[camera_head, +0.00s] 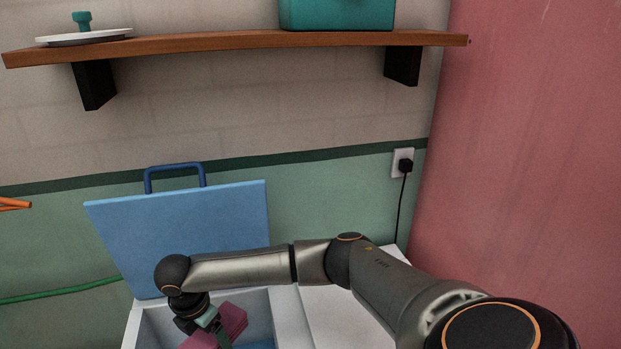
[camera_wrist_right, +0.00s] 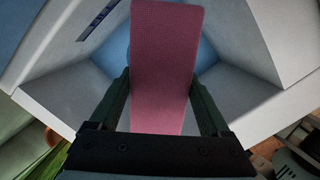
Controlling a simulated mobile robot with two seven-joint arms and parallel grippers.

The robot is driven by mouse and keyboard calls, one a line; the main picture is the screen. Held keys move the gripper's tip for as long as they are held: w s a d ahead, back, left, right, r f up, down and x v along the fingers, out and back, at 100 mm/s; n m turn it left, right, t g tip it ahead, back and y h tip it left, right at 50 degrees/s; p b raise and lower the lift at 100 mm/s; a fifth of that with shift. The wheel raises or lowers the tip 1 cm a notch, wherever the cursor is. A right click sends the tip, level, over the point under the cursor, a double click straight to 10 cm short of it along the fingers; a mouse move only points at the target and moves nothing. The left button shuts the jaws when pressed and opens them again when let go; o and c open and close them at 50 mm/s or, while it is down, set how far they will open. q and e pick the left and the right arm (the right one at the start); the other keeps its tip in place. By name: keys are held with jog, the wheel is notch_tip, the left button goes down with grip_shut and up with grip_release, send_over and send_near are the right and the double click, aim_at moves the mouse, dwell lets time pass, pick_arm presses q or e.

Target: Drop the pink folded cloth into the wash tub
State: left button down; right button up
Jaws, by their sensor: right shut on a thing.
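The pink folded cloth (camera_head: 232,319) is held by my right gripper (camera_head: 214,328) at the bottom of the head view. The right wrist view shows the cloth (camera_wrist_right: 165,60) between the two fingers of the gripper (camera_wrist_right: 161,98), which are shut on it. The wash tub (camera_head: 150,325) is a pale box with a blue floor. Its pale walls (camera_wrist_right: 235,95) surround the cloth in the wrist view. The cloth appears over or within the tub's opening; its exact height above the floor is unclear. My left gripper is out of view.
A blue panel with a handle (camera_head: 190,230) stands upright behind the tub. A white surface (camera_head: 335,318) lies right of the tub. A wooden shelf (camera_head: 240,42) with a white plate (camera_head: 85,38) and a teal container (camera_head: 336,14) is above. A socket with a black plug (camera_head: 404,165) is on the wall.

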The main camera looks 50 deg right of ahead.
jog(key=shift+f, duration=0.25)
jog(key=shift+r, duration=0.1)
jog(key=o, duration=1.3)
jog(key=r, duration=0.4)
jog(key=a+r, duration=0.1)
jog(key=r, duration=0.3)
jog(key=a+r+p, duration=0.1)
jog(key=r, duration=0.3)
jog(key=shift+s+r, duration=0.15)
jog(key=shift+r, duration=0.05)
jog(key=shift+f, duration=0.1)
